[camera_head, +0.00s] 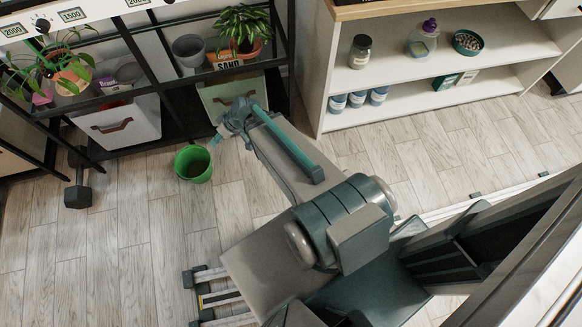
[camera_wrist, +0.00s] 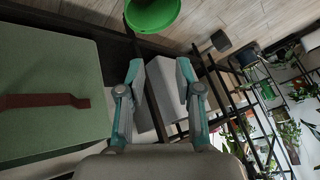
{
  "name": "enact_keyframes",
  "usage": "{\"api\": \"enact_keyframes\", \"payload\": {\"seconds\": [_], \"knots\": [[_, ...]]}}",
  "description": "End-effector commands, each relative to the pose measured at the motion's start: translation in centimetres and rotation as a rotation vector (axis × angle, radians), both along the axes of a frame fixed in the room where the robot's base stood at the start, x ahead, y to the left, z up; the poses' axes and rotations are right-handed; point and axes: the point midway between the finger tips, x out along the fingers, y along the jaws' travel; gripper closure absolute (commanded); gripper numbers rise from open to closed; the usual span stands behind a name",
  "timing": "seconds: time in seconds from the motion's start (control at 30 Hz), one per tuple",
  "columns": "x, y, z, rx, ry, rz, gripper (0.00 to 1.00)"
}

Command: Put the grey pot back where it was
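The grey pot (camera_head: 189,48) stands upright on the upper shelf of the black rack, left of the bag marked SAND. It looks empty, and I cannot make it out in the wrist view. My gripper (camera_head: 217,136) is low in front of the green drawer, below and to the right of the grey pot and apart from it. In the wrist view my gripper (camera_wrist: 159,68) has its two fingers spread, with nothing between them. A green bucket (camera_head: 193,164) stands on the floor just beside the gripper; it also shows beyond the fingertips in the wrist view (camera_wrist: 152,14).
The black rack holds a potted plant (camera_head: 242,26), a SAND bag (camera_head: 230,61), a green drawer (camera_head: 216,96) and a white drawer (camera_head: 119,128). A dumbbell (camera_head: 77,182) lies on the floor. A white shelf unit (camera_head: 400,81) stands right. The floor at left front is clear.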

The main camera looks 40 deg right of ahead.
Motion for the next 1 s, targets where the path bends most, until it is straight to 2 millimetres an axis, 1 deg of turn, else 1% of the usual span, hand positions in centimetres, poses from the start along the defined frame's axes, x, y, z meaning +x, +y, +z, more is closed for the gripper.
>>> {"api": "enact_keyframes", "payload": {"seconds": [0.03, 0.07, 0.1, 0.17, 0.2, 0.27, 0.3, 0.37, 0.4, 0.5, 0.6, 0.7, 0.8, 1.0], "knots": [[-3.3, 0.4, -2.6, -0.008, 0.111, 0.005, 0.65], [-5.2, 0.5, -3.9, -0.016, 0.178, 0.004, 0.65], [-7.8, 0.6, -5.6, -0.030, 0.268, 0.000, 0.65], [-11.8, 0.4, -7.8, -0.059, 0.401, -0.011, 0.65], [-14.5, 0.2, -9.0, -0.085, 0.490, -0.019, 0.65], [-18.6, -0.2, -10.6, -0.130, 0.620, -0.035, 0.65], [-21.3, -0.7, -11.5, -0.166, 0.702, -0.048, 0.65], [-25.1, -1.4, -12.4, -0.224, 0.818, -0.069, 0.65], [-27.3, -2.0, -12.7, -0.264, 0.888, -0.084, 0.65], [-32.0, -3.3, -13.2, -0.362, 1.026, -0.120, 0.65], [-35.0, -4.4, -13.2, -0.441, 1.117, -0.149, 0.65], [-36.7, -5.0, -13.0, -0.489, 1.165, -0.167, 0.65], [-37.2, -5.3, -13.0, -0.508, 1.181, -0.175, 0.65], [-37.2, -5.3, -13.0, -0.508, 1.181, -0.176, 0.65]]}}
